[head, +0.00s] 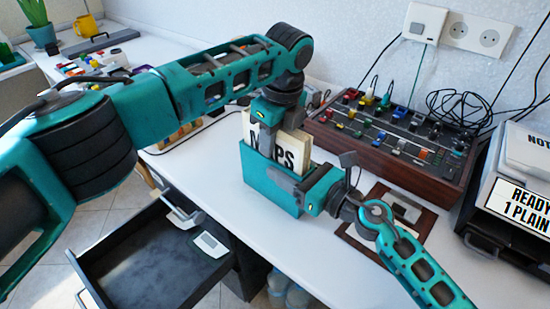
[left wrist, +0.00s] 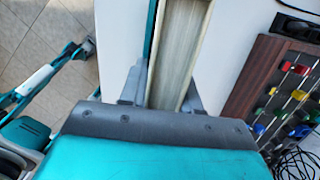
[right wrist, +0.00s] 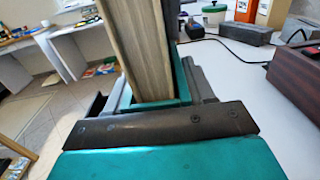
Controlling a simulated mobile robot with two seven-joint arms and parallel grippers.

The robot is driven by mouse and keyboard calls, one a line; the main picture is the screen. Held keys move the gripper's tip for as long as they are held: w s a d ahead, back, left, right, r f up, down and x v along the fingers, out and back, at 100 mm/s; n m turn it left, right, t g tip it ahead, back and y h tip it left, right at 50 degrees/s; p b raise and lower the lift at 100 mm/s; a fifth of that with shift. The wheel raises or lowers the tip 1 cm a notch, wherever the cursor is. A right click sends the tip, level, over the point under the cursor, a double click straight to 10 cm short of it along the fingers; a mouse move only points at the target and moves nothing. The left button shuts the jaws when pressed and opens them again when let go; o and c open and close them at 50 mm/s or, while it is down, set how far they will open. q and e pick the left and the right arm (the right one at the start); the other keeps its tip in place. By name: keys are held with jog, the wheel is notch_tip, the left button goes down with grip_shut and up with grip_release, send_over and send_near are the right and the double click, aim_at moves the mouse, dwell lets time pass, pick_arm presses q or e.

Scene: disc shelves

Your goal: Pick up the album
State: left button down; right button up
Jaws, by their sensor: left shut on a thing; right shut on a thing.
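The album (head: 291,152), a cream book lettered in black with part of "MAPS" showing, stands upright in a teal slipcase (head: 268,188) on the white desk. Its upper part sticks out of the case. My left gripper (head: 266,140) comes from above and is shut on the album; its pale page edges (left wrist: 180,50) show between the fingers in the left wrist view. My right gripper (head: 302,188) is shut on the slipcase from the right side. In the right wrist view the album (right wrist: 145,50) rises from the case (right wrist: 183,85). The album's lower part is hidden inside.
A wood-sided mixer (head: 395,135) with coloured knobs and cables stands behind right. A printer-like device (head: 510,200) is at the far right. An open dark drawer (head: 150,265) juts out front left. A brown frame (head: 400,215) lies on the desk near my right arm.

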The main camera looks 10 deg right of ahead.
pick_arm(q)
jog(key=shift+r, duration=0.15)
notch_tip(320, 180, up, 18)
dwell(0.3)
pick_arm(e)
jog(key=o, duration=1.2)
jog(key=shift+c, duration=0.2)
